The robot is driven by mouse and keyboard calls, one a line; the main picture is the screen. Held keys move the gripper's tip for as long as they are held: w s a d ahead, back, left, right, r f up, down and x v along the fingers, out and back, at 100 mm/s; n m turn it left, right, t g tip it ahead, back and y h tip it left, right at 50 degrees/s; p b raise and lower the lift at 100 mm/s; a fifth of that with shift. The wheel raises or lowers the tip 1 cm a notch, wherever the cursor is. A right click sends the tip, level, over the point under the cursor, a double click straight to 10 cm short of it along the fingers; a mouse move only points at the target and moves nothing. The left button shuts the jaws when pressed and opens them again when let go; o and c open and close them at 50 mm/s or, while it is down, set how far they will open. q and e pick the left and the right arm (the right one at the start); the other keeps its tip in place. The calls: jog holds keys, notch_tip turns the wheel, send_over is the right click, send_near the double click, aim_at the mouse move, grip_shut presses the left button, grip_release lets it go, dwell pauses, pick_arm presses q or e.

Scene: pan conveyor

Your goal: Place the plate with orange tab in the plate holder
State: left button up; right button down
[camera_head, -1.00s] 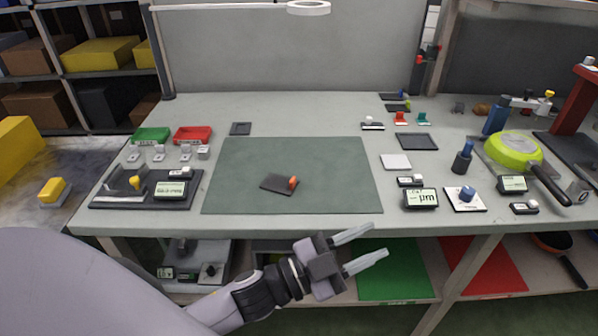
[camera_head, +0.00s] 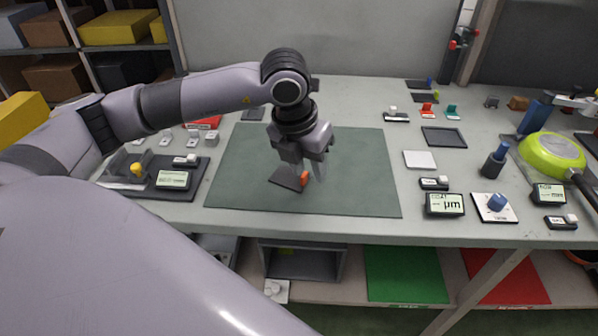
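The dark plate (camera_head: 284,178) lies flat on the green mat, with its orange tab (camera_head: 304,179) at its right end. My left gripper (camera_head: 311,177) points down just above the tab. Its pale fingers look apart, one on the tab's right side, and the plate still rests on the mat. The gripper body hides part of the view around the plate's far edge. I cannot tell for sure which fixture is the plate holder; a black base with a yellow knob (camera_head: 138,169) stands at the left. My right gripper is not in view.
The green mat (camera_head: 360,190) is otherwise clear. Right of it are a dark tray (camera_head: 443,137), a white square (camera_head: 419,159), a µm display (camera_head: 444,204) and a blue knob (camera_head: 497,202). My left arm covers the left back.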

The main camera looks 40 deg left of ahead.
aim_at(304, 175)
pick_arm(q)
jog(key=a, duration=0.1)
jog(key=w+a+y, duration=0.1)
jog(key=shift+a+r+n, duration=0.3)
jog(key=shift+a+r, duration=0.05)
jog(key=shift+r, duration=0.05)
jog(key=shift+t, duration=0.3)
jog(key=p+x, duration=0.1)
jog(key=x, duration=0.5)
jog(key=shift+w+a+f, duration=0.15)
jog(key=shift+a+f, duration=0.05)
jog(key=shift+f, duration=0.1)
grip_shut()
